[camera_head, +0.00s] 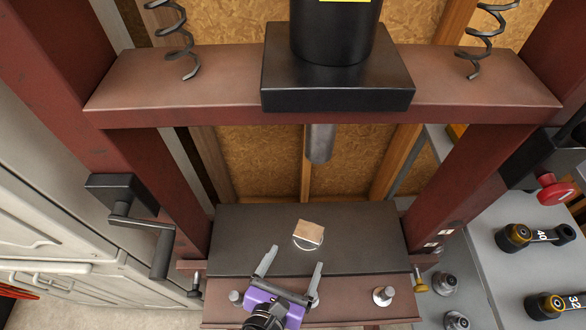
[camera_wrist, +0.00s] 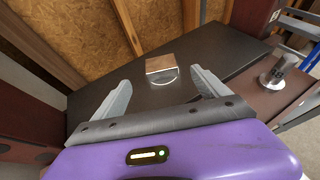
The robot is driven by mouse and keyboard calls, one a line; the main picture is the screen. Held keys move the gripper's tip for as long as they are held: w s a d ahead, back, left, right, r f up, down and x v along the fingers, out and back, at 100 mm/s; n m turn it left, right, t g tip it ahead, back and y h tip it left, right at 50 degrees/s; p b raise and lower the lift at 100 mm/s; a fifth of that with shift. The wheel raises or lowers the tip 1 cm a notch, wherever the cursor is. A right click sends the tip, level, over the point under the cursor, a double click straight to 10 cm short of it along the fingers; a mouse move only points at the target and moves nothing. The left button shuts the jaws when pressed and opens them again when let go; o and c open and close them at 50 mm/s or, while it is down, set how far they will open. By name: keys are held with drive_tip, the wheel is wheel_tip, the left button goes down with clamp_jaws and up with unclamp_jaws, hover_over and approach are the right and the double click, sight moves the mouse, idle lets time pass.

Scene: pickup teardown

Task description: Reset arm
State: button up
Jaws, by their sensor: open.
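My gripper (camera_head: 290,265) is purple with two grey fingers. In the head view it is low in the middle, over the front of the black press plate (camera_head: 240,240). In the wrist view my gripper (camera_wrist: 160,90) has its fingers spread wide with nothing between them. A small block with a tan top (camera_head: 308,232) sits on the plate over a round metal ring or disc. The block (camera_wrist: 164,65) also shows just beyond the fingertips in the wrist view, apart from them.
A red-brown press frame (camera_head: 180,80) surrounds the plate, with a metal ram (camera_head: 320,143) above it. A crank handle (camera_head: 145,220) juts out at left. Sockets marked 40 (camera_head: 515,237) and 32 (camera_head: 545,306) lie on a grey bench at right. Metal pins (camera_head: 384,296) stand on the front beam.

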drive_tip(key=shift+a, duration=0.1)
drive_tip(key=a+m+y, duration=0.1)
drive_tip(key=a, duration=0.1)
drive_tip(key=a+m+y, duration=0.1)
drive_tip(key=a+y, duration=0.1)
drive_tip(key=w+a+m+y, duration=0.1)
drive_tip(key=a, duration=0.2)
drive_tip(key=shift+r+t+y, duration=0.3)
drive_tip(key=shift+t, duration=0.1)
drive_tip(key=shift+s+a+f+m+y, duration=0.15)
drive_tip(key=shift+s+a+m+y, duration=0.15)
drive_tip(key=shift+a+m+y, duration=0.5)
drive_tip(key=s+d+r+m, duration=0.4)
drive_tip(key=s+d+m, duration=0.2)
drive_tip(key=d+m, duration=0.3)
drive_tip(key=s+d+r+m+t+h, duration=0.1)
drive_tip(key=s+d+r+m, duration=0.4)
drive_tip(key=s+d+m, duration=0.2)
drive_tip(key=s+d+r+m+t, duration=0.1)
drive_tip(key=s+d+r+m, duration=0.3)
drive_tip(key=s+d+m, duration=0.3)
drive_tip(key=d+m, duration=0.4)
drive_tip(key=d, duration=0.1)
drive_tip(key=shift+d+r, duration=0.15)
drive_tip(key=shift+s, duration=0.1)
